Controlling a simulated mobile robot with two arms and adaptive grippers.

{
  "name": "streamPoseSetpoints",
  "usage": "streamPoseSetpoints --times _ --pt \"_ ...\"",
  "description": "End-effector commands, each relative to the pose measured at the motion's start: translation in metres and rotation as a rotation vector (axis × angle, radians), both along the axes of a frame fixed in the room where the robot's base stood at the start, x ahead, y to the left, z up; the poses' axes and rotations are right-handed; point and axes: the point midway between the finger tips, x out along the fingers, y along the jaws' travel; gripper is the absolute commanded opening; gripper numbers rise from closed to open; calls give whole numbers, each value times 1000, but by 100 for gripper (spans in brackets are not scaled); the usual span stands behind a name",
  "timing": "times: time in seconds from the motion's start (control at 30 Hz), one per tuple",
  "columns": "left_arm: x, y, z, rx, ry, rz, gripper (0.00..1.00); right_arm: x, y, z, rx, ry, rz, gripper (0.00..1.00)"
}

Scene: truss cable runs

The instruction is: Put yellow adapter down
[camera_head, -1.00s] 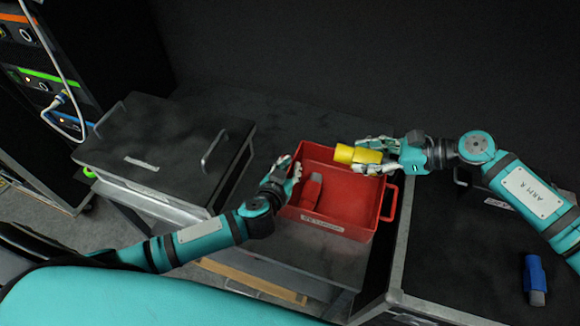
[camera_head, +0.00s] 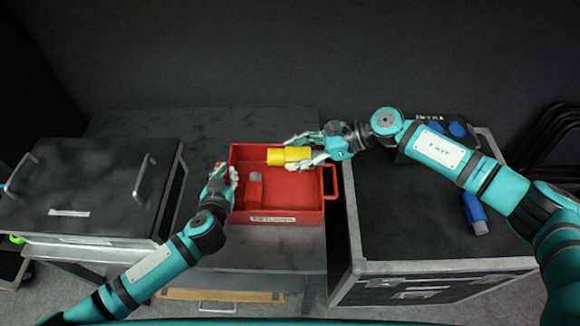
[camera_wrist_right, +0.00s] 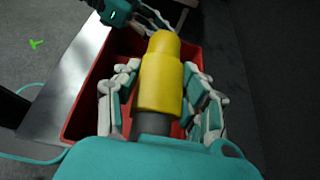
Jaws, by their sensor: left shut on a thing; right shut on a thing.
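The yellow adapter (camera_head: 289,155) is held by my right gripper (camera_head: 305,152) above the red bin (camera_head: 310,216). In the right wrist view the yellow adapter (camera_wrist_right: 160,80) sits between the fingers of my right gripper (camera_wrist_right: 162,85), its dark end toward the palm. My left gripper (camera_head: 229,176) is shut on the red bin's left wall. A red adapter (camera_head: 254,190) with a grey end lies inside the bin at the left.
A black case with handles (camera_head: 90,190) stands at the left. A black case (camera_head: 410,220) at the right bears a blue adapter (camera_head: 475,213) and a dark box with blue connectors (camera_head: 457,129). The grey table top (camera_head: 255,255) in front of the bin is clear.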

Motion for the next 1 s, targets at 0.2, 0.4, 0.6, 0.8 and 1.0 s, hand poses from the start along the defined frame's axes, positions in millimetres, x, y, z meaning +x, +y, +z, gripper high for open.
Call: streamPoseSetpoints --times 0.2,0.4,0.6,0.8,1.0 --pt "0 0 0 0 0 0 0 0 1 -24 2 3 -1 1" --pt "0 0 0 0 0 1 0 1 1 -44 2 -1 0 1" --pt "0 0 0 0 0 1 0 1 0 -44 2 -2 0 1" --pt "0 0 0 0 0 1 0 0 1 -48 2 -1 -1 1" --pt "0 0 0 0 0 1 0 1 0 -54 1 -1 0 1"
